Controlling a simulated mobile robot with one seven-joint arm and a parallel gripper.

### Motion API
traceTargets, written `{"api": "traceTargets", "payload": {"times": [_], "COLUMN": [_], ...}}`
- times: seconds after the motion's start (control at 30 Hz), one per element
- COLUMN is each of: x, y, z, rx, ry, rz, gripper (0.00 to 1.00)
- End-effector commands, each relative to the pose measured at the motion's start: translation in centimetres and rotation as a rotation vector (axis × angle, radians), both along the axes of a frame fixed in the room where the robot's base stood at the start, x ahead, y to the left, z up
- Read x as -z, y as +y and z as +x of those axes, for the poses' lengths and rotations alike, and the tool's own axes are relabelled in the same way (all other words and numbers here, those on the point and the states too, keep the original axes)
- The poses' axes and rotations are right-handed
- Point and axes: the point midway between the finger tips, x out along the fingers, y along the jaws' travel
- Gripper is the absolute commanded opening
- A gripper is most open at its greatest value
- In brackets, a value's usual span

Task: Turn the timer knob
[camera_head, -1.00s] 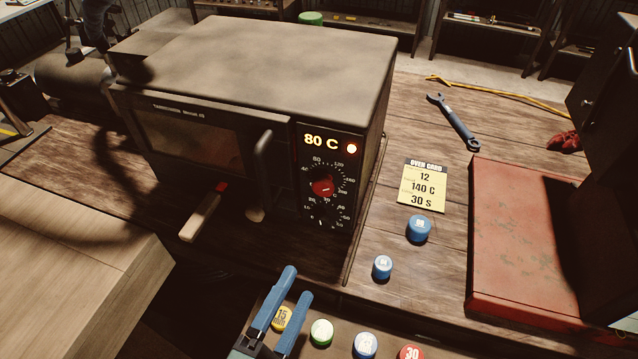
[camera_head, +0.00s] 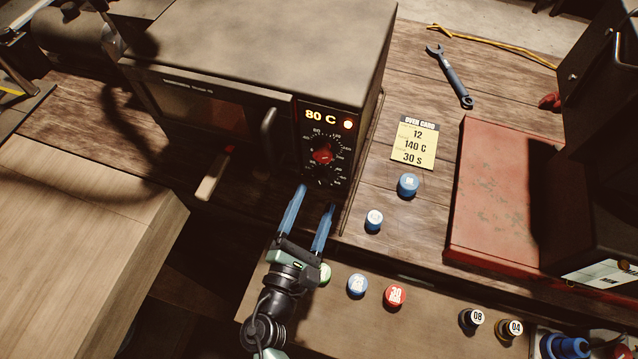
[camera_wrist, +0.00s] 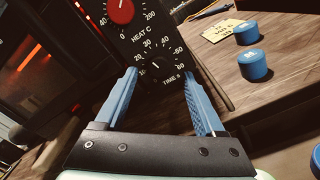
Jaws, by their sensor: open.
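The timer knob (camera_wrist: 156,67) is a small black knob with a white pointer on the TIME S dial, low on the oven's front panel. The pointer aims toward the upper left of the dial, near the low numbers. In the head view it is small (camera_head: 322,181), just beyond my fingertips. My gripper (camera_head: 316,198) is open with blue fingers. In the wrist view the fingers (camera_wrist: 160,72) stand left and right of the timer knob, with nothing between them clearly held. I cannot tell whether they touch the panel.
The red heat knob (camera_head: 322,155) sits just above, under a display reading 80 C. The oven door handle (camera_head: 268,130) is left of the panel. A yellow oven card (camera_head: 414,142) reads 12, 140 C, 30 S. Blue caps (camera_head: 408,186) and a wrench (camera_head: 450,78) lie right.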

Motion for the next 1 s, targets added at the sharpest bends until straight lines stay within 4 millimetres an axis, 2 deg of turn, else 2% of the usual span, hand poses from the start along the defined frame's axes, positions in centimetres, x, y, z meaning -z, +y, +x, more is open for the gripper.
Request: {"api": "traceTargets", "payload": {"times": [0.03,0.2,0.6,1.0], "x": [-0.2,-0.1,0.0,0.0], "y": [-0.3,-0.9,-1.1,-1.1], "z": [0.9,2.8,3.4,3.4], "rx": [0.002,0.001,0.001,0.001], "ry": [-0.001,-0.001,0.000,0.000], "rz": [0.001,0.001,0.002,0.002], "gripper": [0.71,0.71,0.71,0.00]}}
